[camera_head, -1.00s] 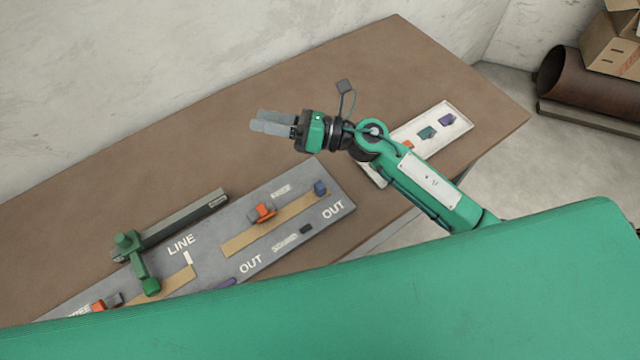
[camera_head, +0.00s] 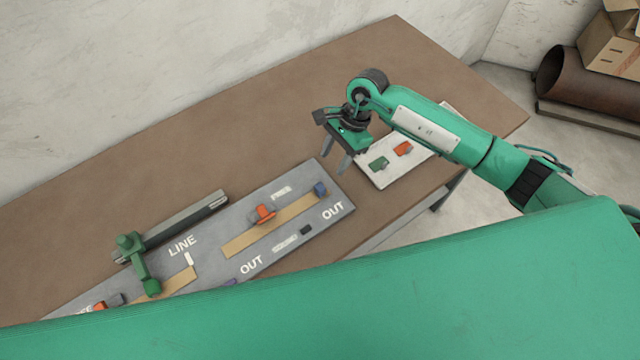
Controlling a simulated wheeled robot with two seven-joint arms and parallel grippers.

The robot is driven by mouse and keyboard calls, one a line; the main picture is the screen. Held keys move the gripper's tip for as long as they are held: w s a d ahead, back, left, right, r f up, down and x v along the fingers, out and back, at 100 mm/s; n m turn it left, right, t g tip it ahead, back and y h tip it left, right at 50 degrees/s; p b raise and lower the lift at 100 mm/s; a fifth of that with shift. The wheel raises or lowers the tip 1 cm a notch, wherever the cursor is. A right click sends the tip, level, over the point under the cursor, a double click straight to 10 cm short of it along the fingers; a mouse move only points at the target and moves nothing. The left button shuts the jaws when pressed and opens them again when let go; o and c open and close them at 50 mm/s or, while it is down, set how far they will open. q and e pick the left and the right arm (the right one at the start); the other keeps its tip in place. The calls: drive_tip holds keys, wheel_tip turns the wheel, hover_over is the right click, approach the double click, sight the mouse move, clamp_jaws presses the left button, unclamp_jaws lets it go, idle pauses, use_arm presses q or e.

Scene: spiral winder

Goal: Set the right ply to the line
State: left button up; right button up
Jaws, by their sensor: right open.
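The grey board (camera_head: 310,219) lies on the brown table and carries the printed words LINE and OUT. The right ply, a tan strip (camera_head: 240,242), lies on its right half, with an orange piece (camera_head: 263,214) on its upper edge and a blue block (camera_head: 319,188) at its right end. A short white line mark (camera_head: 189,258) stands by the word LINE, at the end of the left tan strip (camera_head: 178,284). My right gripper (camera_head: 335,159) is open and empty, above the table between board and white tray. My left gripper is out of view.
A white tray (camera_head: 378,182) with a green block (camera_head: 379,163) and an orange block (camera_head: 403,149) is partly hidden by my right arm. A green lever (camera_head: 140,268) on a dark rail (camera_head: 185,225) stands over the board's left part. The table behind is clear.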

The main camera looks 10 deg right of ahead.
sight(320, 186)
drive_tip(key=p+x, duration=0.3)
drive_tip(key=x, duration=0.6)
drive_tip(key=shift+s+a+f, duration=0.15)
drive_tip(key=shift+a+f, duration=0.15)
drive_tip(key=shift+p+x, duration=0.3)
drive_tip(key=shift+x, duration=0.55)
drive_tip(key=shift+c, duration=0.2)
